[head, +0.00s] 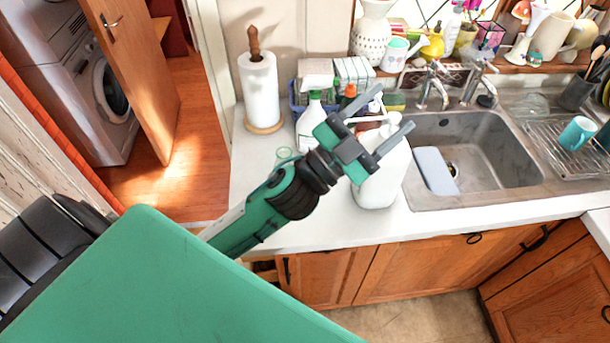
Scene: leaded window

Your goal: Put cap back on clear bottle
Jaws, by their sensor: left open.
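My left gripper (393,110) is open, with its two grey fingers spread above the counter in the middle of the head view. It hangs over a large white jug (378,190) and hides part of it. A clear, greenish bottle (284,154) stands on the counter left of the gripper, mostly hidden behind my left arm. I cannot tell whether its mouth is bare. I cannot make out a loose cap. My right gripper is not in view.
A paper towel roll (259,91) stands on the counter at left. A white spray bottle (310,122) and a blue crate (296,107) are behind the gripper. The sink (485,150) holds a pale blue board (434,170). A drying rack (565,150) is at right. The counter's front left is clear.

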